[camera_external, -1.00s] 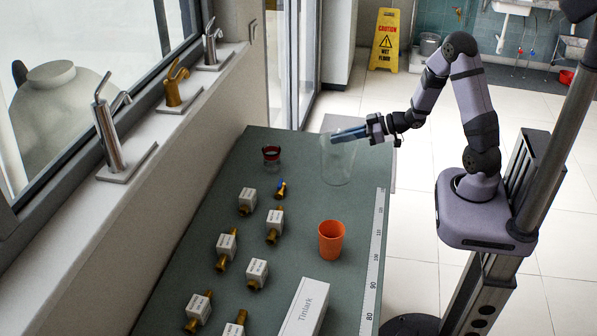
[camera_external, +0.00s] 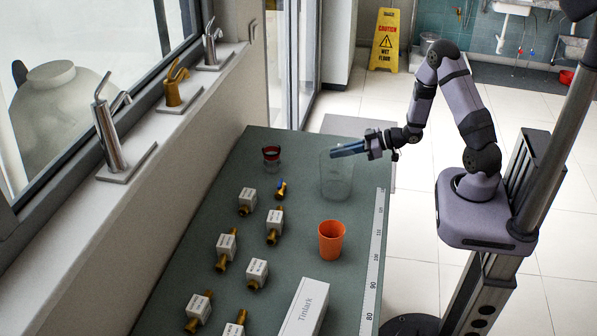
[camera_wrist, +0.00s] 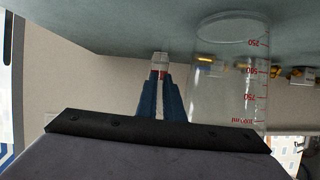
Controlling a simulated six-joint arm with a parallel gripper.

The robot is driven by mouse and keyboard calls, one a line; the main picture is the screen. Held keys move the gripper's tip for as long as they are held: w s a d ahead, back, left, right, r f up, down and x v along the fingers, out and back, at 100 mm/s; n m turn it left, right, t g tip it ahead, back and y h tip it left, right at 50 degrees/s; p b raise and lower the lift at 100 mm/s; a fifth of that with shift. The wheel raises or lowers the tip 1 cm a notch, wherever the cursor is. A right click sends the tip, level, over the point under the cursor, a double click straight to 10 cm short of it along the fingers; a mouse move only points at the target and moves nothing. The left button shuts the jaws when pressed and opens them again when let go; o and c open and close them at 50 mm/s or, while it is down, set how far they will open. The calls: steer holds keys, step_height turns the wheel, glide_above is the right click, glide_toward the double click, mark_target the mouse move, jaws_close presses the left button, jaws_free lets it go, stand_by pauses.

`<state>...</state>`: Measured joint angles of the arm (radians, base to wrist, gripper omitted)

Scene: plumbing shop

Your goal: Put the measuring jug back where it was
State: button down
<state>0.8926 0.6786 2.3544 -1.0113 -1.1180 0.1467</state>
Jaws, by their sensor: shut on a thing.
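The clear measuring jug (camera_external: 337,182) is upright at the far right of the green table. In the wrist view the jug (camera_wrist: 228,85) shows red volume marks, with its base toward the top of the picture. My gripper (camera_external: 338,153) reaches in from the right at the jug's upper part and is shut on it. In the wrist view my gripper's blue fingers (camera_wrist: 159,97) lie close beside the jug wall; the exact contact is hard to see. I cannot tell whether the jug's base touches the table.
Several brass valve fittings, a white box (camera_external: 304,308) and a measuring strip (camera_external: 375,262) lie nearer. The table between the glass and the jug is clear.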

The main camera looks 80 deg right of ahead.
steer(key=shift+f, duration=0.15)
steer(key=c, duration=1.9)
jaws_free()
